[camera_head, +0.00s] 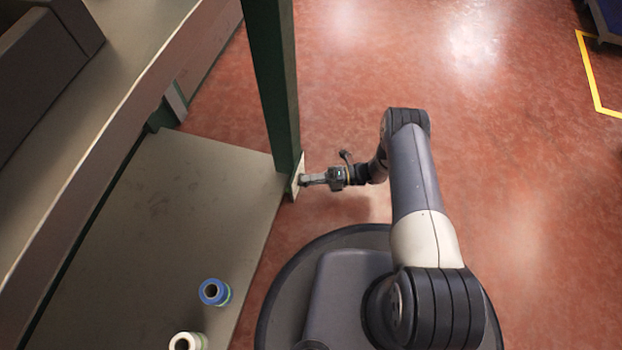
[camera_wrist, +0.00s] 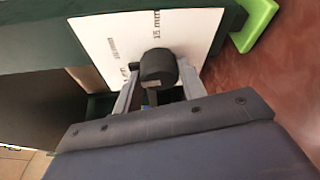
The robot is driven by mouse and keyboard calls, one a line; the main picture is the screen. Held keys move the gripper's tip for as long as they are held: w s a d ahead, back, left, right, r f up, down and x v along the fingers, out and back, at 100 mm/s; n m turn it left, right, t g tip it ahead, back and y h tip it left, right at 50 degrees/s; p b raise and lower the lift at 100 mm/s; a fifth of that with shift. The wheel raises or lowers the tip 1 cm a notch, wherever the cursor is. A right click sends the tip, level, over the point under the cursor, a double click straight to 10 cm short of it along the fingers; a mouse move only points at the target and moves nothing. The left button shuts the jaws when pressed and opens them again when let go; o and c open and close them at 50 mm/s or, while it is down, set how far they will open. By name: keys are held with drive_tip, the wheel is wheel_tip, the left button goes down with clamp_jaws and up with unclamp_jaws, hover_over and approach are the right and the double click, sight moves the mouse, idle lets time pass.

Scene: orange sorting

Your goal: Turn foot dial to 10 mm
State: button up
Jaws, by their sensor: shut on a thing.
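The foot dial is a black round knob (camera_wrist: 158,68) on a white plate (camera_wrist: 98,38) in the wrist view. The plate carries printed marks; "15 mm" reads along its upper edge, and other marks are too small or covered to read. My gripper (camera_wrist: 155,88) has its two grey fingers on either side of the knob and is shut on it. In the head view my gripper (camera_head: 304,181) reaches left to the pale plate (camera_head: 295,178) at the lower end of a green post (camera_head: 272,85). The knob itself is hidden there. I cannot tell which mark the dial points to.
A grey lower shelf (camera_head: 190,210) lies left of the post, with a blue roll (camera_head: 212,292) and a pale roll (camera_head: 186,341) near its front. A bench top (camera_head: 95,75) runs above it. A bright green part (camera_wrist: 255,24) stands beside the plate. Red floor on the right is open.

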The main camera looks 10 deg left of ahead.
drive_tip(key=m, duration=0.2)
drive_tip(key=m+y, duration=0.1)
drive_tip(key=m, duration=0.1)
drive_tip(key=m+y, duration=0.1)
drive_tip(key=m, duration=0.1)
drive_tip(key=shift+f+m, duration=0.25)
drive_tip(key=shift+m, duration=0.15)
drive_tip(key=shift+y, duration=0.3)
drive_tip(key=o, duration=1)
drive_tip(key=shift+d, duration=0.1)
